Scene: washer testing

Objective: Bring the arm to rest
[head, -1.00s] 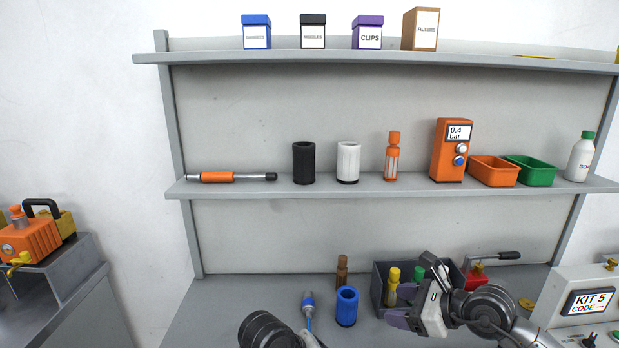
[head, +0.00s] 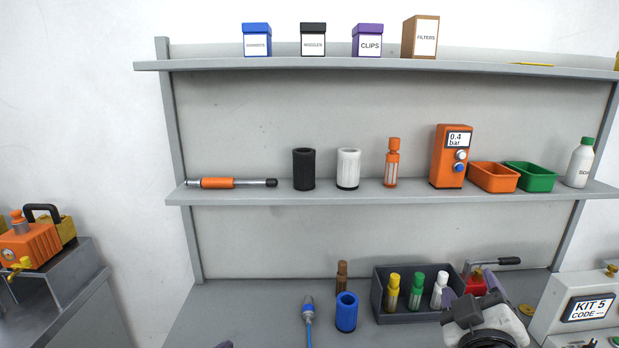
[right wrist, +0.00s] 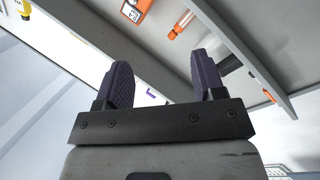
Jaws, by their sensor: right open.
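My right gripper is open in the right wrist view (right wrist: 160,75), its two purple fingers spread with nothing between them. In the head view, my right gripper (head: 465,302) is low at the right, in front of the dark bin. Its fingers are mostly hidden behind its own wrist. A small purple-grey sliver at the bottom edge looks like the tip of my left gripper (head: 223,345). Too little of it shows to tell its state.
The dark bin (head: 410,318) holds yellow, green and white bottles. A red-based lever device (head: 476,284) is behind my right wrist. Shelves rise behind.

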